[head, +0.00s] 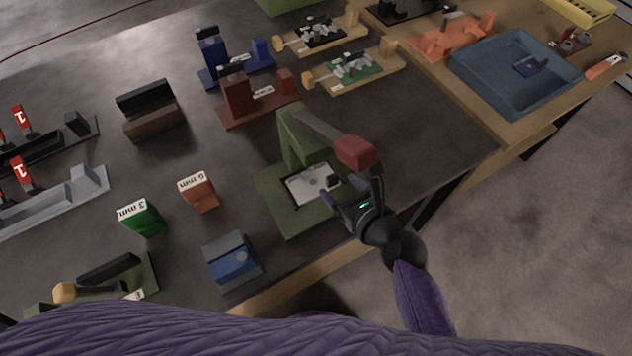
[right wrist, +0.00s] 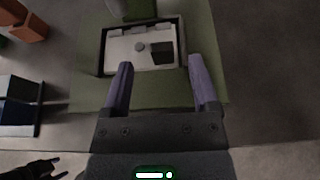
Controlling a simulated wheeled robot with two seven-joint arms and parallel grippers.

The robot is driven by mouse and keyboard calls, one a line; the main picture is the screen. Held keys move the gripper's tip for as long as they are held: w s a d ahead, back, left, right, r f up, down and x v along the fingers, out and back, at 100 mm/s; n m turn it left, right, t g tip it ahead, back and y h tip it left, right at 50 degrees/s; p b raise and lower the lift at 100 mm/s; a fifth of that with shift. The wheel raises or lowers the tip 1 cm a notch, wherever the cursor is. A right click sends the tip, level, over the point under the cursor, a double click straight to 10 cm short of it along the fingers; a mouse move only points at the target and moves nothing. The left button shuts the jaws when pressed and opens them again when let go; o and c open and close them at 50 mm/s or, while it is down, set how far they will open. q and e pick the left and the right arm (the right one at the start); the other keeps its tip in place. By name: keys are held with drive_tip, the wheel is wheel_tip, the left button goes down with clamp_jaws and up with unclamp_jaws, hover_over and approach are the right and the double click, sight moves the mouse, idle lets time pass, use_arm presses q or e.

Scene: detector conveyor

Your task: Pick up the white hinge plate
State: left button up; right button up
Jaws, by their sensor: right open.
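The white hinge plate (head: 312,184) lies in a dark-edged recess on the base of a green press-like fixture (head: 290,215). In the right wrist view the white plate (right wrist: 128,46) shows flat, with a dark block on its right part. My right gripper (head: 343,196) is open and empty at the near right edge of the plate. In the right wrist view its two purple fingers (right wrist: 160,75) point toward the plate's near edge, with a clear gap between them. I cannot tell whether they touch it.
The fixture's lever with a red grip (head: 354,151) reaches out above the plate, close to my right gripper. A blue block (head: 232,262), an orange block (head: 198,192) and a green block (head: 142,218) stand to the left. A blue tray (head: 480,85) is at the back right.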

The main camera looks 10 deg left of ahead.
sight(334, 180)
drive_tip(key=x, duration=0.3)
drive_tip(key=shift+w+f+b, duration=0.1)
drive_tip(key=shift+b, duration=0.25)
drive_tip(key=shift+d, duration=0.1)
clamp_jaws()
